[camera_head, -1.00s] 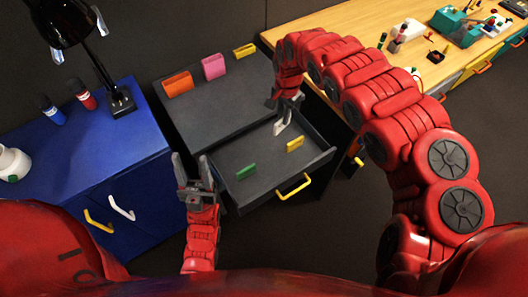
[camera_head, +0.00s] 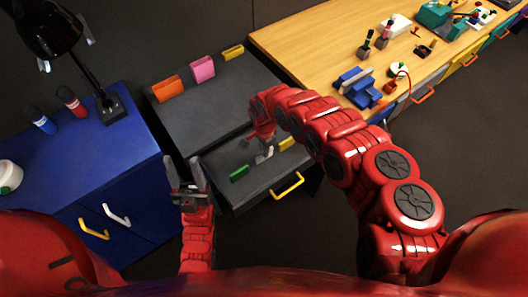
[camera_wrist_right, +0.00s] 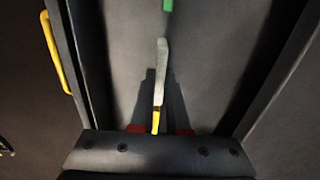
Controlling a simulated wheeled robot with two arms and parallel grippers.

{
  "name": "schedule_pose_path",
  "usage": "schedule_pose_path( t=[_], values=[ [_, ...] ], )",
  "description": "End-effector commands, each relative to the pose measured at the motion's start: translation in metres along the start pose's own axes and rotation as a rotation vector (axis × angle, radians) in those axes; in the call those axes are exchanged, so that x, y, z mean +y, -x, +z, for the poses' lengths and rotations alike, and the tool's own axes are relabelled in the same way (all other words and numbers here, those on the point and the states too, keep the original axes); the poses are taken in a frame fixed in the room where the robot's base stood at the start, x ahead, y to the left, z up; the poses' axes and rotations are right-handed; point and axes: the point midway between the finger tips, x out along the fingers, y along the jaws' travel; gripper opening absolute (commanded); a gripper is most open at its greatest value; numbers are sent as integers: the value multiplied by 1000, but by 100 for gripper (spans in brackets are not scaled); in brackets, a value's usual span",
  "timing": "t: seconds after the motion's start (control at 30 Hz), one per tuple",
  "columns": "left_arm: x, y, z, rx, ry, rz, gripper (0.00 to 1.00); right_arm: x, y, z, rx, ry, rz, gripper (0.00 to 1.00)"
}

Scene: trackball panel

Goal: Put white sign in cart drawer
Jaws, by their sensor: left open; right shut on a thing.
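The white sign (camera_head: 265,155) is in my right gripper (camera_head: 262,146), which is shut on it over the inside of the open cart drawer (camera_head: 262,182). In the right wrist view the white sign (camera_wrist_right: 161,70) is a thin upright strip above the drawer floor. I cannot tell whether it touches the floor. A green sign (camera_head: 239,173) and a yellow sign (camera_head: 287,143) are in the drawer, on either side of the white one. My left gripper (camera_head: 185,170) is open and empty, left of the drawer.
A blue cabinet (camera_head: 80,165) with a lamp and two markers stands left. A wooden workbench (camera_head: 310,45) with tools is at the upper right. The drawer has a yellow handle (camera_head: 287,186).

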Motion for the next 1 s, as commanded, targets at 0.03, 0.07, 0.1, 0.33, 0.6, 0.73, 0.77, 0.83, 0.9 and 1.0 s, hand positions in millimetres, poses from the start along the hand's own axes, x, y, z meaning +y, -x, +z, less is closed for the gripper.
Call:
schedule_pose_path(
  t=[0.03,0.07,0.1,0.33,0.6,0.73,0.77,0.83,0.9,1.0],
  values=[
    [0,0,0,0,0,0,50,-1,-6,2,-5,0,-3,0],
    [0,0,0,0,0,0,50,-2,-10,2,-5,0,-5,0],
    [0,0,0,0,0,0,50,-2,-14,2,-5,0,-5,0],
    [0,0,0,0,0,0,50,-1,-22,-1,2,-1,-4,0],
    [0,2,0,0,0,0,50,-1,-24,0,1,0,-3,0],
    [0,1,0,0,0,0,50,-1,-24,0,1,0,-3,30],
    [0,1,0,0,0,0,50,-1,-24,0,1,0,-3,35],
    [0,2,0,0,0,0,50,-1,-24,0,1,0,-3,44],
    [0,2,0,0,0,0,50,-1,-24,0,1,-1,-3,44],
    [0,1,0,0,0,0,50,-1,-24,0,1,-1,-3,44]
  ],
)
